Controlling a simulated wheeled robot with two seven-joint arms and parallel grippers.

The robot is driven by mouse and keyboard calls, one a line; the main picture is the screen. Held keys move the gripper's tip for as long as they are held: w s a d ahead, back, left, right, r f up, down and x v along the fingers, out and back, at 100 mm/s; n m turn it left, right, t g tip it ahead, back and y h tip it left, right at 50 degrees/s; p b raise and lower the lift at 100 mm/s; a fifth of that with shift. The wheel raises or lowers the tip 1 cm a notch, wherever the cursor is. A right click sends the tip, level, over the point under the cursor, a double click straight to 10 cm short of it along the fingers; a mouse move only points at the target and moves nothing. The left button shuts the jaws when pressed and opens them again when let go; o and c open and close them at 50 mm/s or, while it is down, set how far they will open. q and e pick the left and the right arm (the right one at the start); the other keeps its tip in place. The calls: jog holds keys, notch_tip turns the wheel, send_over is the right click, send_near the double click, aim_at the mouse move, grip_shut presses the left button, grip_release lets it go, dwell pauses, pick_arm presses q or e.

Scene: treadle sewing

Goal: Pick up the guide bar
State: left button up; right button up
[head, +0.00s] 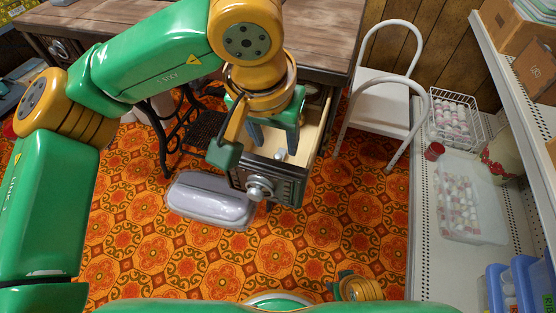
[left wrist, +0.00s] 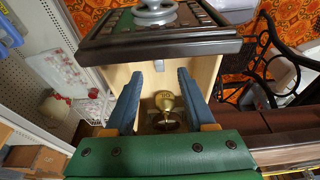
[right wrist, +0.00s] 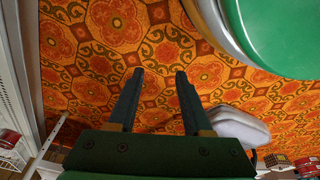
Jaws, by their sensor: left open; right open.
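The drawer (head: 310,150) of the wooden sewing table stands pulled open. My left gripper (head: 273,146) points down into it, open, with its two blue fingers apart. In the left wrist view, the left gripper (left wrist: 159,74) has a brass-coloured object (left wrist: 165,102) between and beyond its fingers, inside the drawer. A small pale grey piece (head: 280,154) shows at the drawer's front end, also in the left wrist view (left wrist: 159,65). I cannot tell whether either is the guide bar. My right gripper (right wrist: 159,73) is open and empty above the patterned floor.
A silver-grey rounded case (head: 210,200) lies on the floor left of the drawer front (head: 275,188). A white chair (head: 380,105) stands to the right. Shelving at far right holds a wire basket (head: 455,118) and a clear tub (head: 470,205). The floor between is clear.

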aim_at(277, 156)
pick_arm(q)
jog(key=x, duration=0.1)
jog(key=b+x, duration=0.1)
jog(key=x, duration=0.2)
jog(key=shift+s+f+b, duration=0.25)
jog(key=shift+s+b, duration=0.1)
jog(key=shift+s, duration=0.05)
jog(key=shift+w+f, duration=0.15)
jog(key=shift+f, duration=0.2)
grip_shut()
pick_arm(e)
jog(key=r, duration=0.1)
jog(key=w+r, duration=0.2)
jog(key=r, duration=0.1)
jog(key=shift+a, duration=0.25)
pick_arm(q)
jog(key=shift+r, duration=0.1)
